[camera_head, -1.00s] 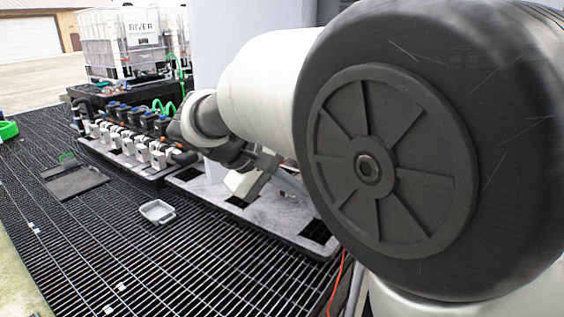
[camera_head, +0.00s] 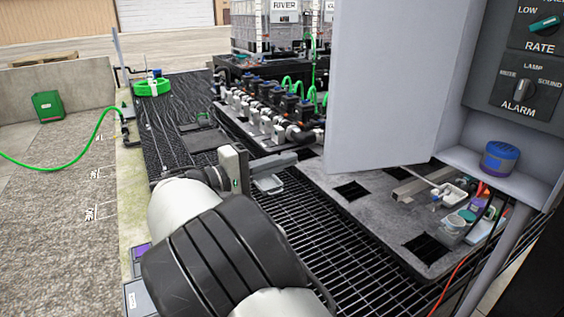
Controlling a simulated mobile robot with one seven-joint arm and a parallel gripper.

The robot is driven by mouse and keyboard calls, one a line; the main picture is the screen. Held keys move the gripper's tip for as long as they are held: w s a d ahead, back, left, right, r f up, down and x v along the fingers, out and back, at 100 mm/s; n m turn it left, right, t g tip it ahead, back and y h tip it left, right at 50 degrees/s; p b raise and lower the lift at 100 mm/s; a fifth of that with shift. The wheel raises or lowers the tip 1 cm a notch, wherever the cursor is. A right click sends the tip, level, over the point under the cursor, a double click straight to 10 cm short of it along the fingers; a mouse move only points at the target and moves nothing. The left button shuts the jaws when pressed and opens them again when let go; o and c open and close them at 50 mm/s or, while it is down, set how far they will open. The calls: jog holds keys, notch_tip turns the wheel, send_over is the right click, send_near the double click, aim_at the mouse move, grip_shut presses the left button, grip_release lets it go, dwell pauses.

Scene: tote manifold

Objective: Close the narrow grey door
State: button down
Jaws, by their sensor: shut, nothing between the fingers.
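The narrow grey door (camera_head: 385,85) stands open on the left side of a grey cabinet (camera_head: 458,130). It is a tall, flat, pale panel, and its top is cut off by the picture edge. My gripper (camera_head: 290,160) is shut and empty. It points right, low and to the left of the door's free lower edge, with a gap in the picture between them. I cannot tell its exact depth relative to the door.
The cabinet has a RATE knob (camera_head: 544,24) and an ALARM knob (camera_head: 524,88). A blue-purple jar (camera_head: 499,158) stands on its ledge. Valves (camera_head: 270,112) and a caged tank (camera_head: 265,30) stand behind. Grating is open at the left.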

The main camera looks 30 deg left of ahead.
jog(key=d, duration=0.1)
jog(key=w+d+p, duration=0.1)
jog(key=d, duration=0.1)
jog(key=w+d, duration=0.1)
jog(key=d, duration=0.1)
jog(key=shift+w+d, duration=0.2)
jog(key=shift+w, duration=0.05)
jog(key=shift+s, duration=0.1)
dwell(0.4)
